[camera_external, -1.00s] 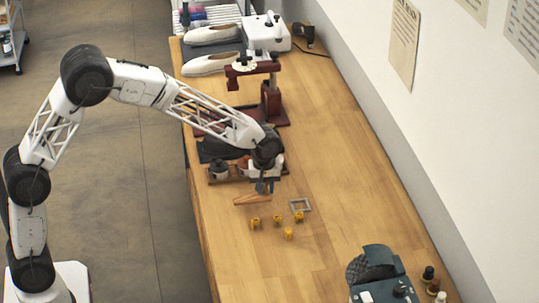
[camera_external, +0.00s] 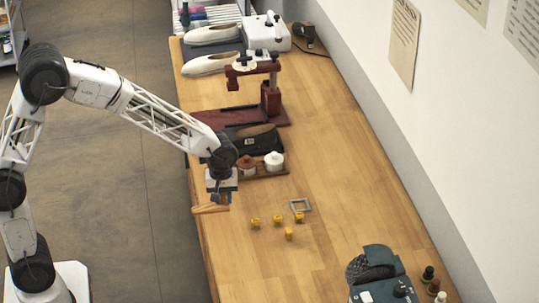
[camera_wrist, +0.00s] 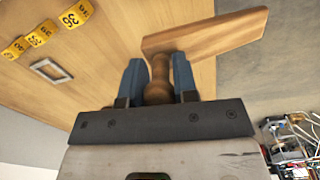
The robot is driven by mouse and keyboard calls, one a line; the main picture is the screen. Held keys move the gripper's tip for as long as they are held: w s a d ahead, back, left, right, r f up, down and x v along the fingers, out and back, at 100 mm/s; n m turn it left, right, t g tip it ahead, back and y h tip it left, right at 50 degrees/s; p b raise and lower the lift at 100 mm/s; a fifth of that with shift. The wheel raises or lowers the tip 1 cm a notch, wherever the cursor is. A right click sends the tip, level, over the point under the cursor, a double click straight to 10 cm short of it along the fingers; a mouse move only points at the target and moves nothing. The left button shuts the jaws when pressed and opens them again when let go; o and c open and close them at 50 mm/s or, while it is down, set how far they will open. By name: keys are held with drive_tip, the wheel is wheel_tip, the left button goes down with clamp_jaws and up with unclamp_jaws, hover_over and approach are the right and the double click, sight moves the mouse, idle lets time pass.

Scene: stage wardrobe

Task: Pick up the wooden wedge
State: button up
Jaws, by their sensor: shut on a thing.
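The wooden wedge (camera_external: 208,209) is a tan, flat piece held at the left edge of the workbench in the external view. In the wrist view the wedge (camera_wrist: 205,36) extends across the top, and a rounded wooden neck or knob (camera_wrist: 160,72) shows between the fingers. My gripper (camera_external: 221,197) is shut on this wooden piece; its blue fingers flank the knob in the wrist view (camera_wrist: 158,80). The wedge appears raised, but its exact height above the bench is hard to tell.
Several yellow numbered markers (camera_external: 289,234) and a grey square frame (camera_external: 300,204) lie on the workbench (camera_external: 340,190). A wooden tray with lidded pots (camera_external: 273,161) and a dark red stand (camera_external: 271,97) are behind.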

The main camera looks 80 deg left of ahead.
drive_tip(key=shift+s+d, duration=0.1)
drive_tip(key=shift+s, duration=0.55)
drive_tip(key=shift+w, duration=0.1)
drive_tip(key=w+a+r, duration=0.3)
drive_tip(key=w+a, duration=0.4)
drive_tip(key=a, duration=0.5)
drive_tip(key=w+a+r, duration=0.2)
drive_tip(key=w+a, duration=0.5)
drive_tip(key=a, duration=0.5)
drive_tip(key=w+a+r, duration=0.3)
drive_tip(key=w+a, duration=0.5)
drive_tip(key=a, duration=0.4)
drive_tip(key=shift+r, duration=0.3)
drive_tip(key=shift+w+f, duration=0.1)
drive_tip(key=shift+f, duration=0.25)
